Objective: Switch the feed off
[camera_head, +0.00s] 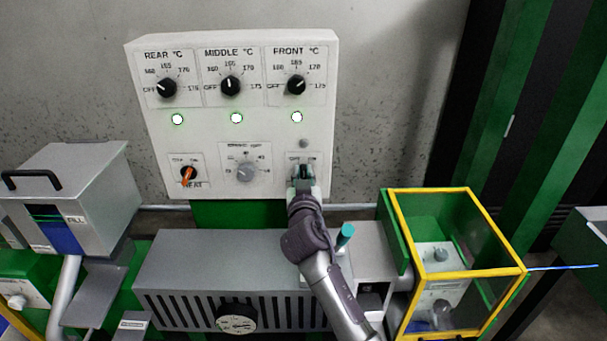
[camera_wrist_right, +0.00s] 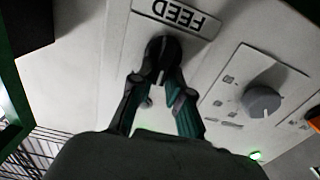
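The feed switch is a black knob (camera_wrist_right: 163,52) under an upside-down FEED label (camera_wrist_right: 176,15) in the right wrist view. A pale pointer mark shows on the knob's lower side in that view. My right gripper (camera_wrist_right: 160,82) has its two fingers on either side of the knob and appears closed on it. In the head view my right gripper (camera_head: 303,172) is at the lower right of the white control panel (camera_head: 215,130), covering most of the knob. The small round lamp (camera_head: 303,143) above it looks grey and unlit. My left gripper is not in view.
Three temperature knobs sit along the panel's top, above lit lamps (camera_head: 236,118). The grey dial (camera_head: 245,172) and orange heat switch (camera_head: 187,177) are to the left. Below are a slotted grey housing (camera_head: 215,265), a teal-topped post (camera_head: 345,234) and a yellow-framed guard box (camera_head: 455,270).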

